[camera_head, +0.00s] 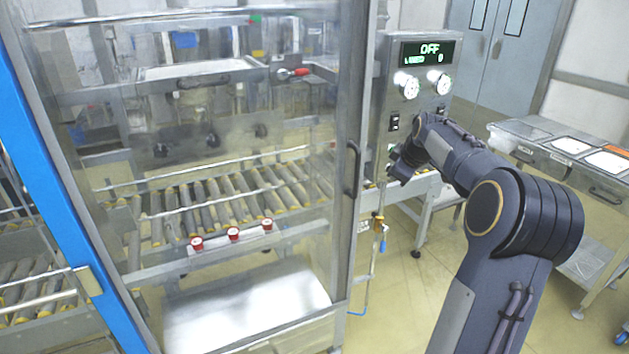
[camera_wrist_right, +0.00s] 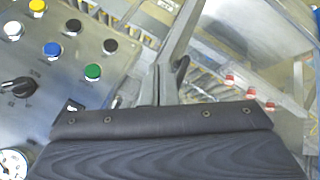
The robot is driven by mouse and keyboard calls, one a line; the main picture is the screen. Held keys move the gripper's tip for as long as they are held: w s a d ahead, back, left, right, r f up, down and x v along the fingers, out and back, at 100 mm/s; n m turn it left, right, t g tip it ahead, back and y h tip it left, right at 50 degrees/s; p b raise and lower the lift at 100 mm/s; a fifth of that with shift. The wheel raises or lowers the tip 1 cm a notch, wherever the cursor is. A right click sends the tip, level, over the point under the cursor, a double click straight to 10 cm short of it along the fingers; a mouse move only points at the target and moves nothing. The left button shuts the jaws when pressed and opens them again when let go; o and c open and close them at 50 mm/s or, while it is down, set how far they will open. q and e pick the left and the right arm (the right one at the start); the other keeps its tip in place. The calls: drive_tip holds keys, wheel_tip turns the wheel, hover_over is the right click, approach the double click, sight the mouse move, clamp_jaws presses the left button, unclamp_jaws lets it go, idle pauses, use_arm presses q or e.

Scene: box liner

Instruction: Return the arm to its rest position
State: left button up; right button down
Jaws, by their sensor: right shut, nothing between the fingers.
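My right arm (camera_head: 500,220) reaches in from the lower right in the head view. Its gripper (camera_head: 397,170) is shut and empty, close to the front of the machine's control panel (camera_head: 413,75). The panel's display reads OFF. In the right wrist view the dark gripper body (camera_wrist_right: 165,150) fills the bottom. Beyond it the panel carries a green button (camera_wrist_right: 93,72), a blue button (camera_wrist_right: 52,49), several other buttons and a black rotary switch (camera_wrist_right: 18,88). I cannot tell whether the gripper touches the panel. My left gripper does not show.
A transparent door (camera_head: 230,120) with a dark handle (camera_head: 352,168) stands left of my gripper, in front of a roller conveyor (camera_head: 200,205). Steel tables (camera_head: 600,190) stand at the right. Open floor (camera_head: 410,300) lies below my arm.

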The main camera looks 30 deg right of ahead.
drive_tip(key=s+d+r, duration=0.2)
drive_tip(key=s+r, duration=0.1)
drive_tip(key=r, duration=0.2)
drive_tip(key=shift+s+d+r, duration=0.15)
drive_tip(key=shift+s+r, duration=0.15)
drive_tip(key=shift+s, duration=0.1)
drive_tip(key=s+a+f+m+y, duration=0.15)
drive_tip(key=s+a, duration=0.25)
drive_tip(key=a, duration=0.7)
drive_tip(key=s+a+m+y, duration=0.2)
drive_tip(key=s+a, duration=0.2)
drive_tip(key=a, duration=0.7)
drive_tip(key=s+a+f+m+y, duration=0.1)
drive_tip(key=s+a+f, duration=0.5)
drive_tip(key=a, duration=0.3)
drive_tip(key=s+a+f+m+g+y, duration=0.1)
drive_tip(key=s+a+f+m+y, duration=0.1)
drive_tip(key=s+a+f, duration=0.4)
drive_tip(key=s+a, duration=0.2)
drive_tip(key=s, duration=0.1)
drive_tip(key=shift+s+a+f+b, duration=0.25)
drive_tip(key=shift+a+f+b, duration=0.05)
drive_tip(key=shift+a+f, duration=0.1)
drive_tip(key=shift+d, duration=0.1)
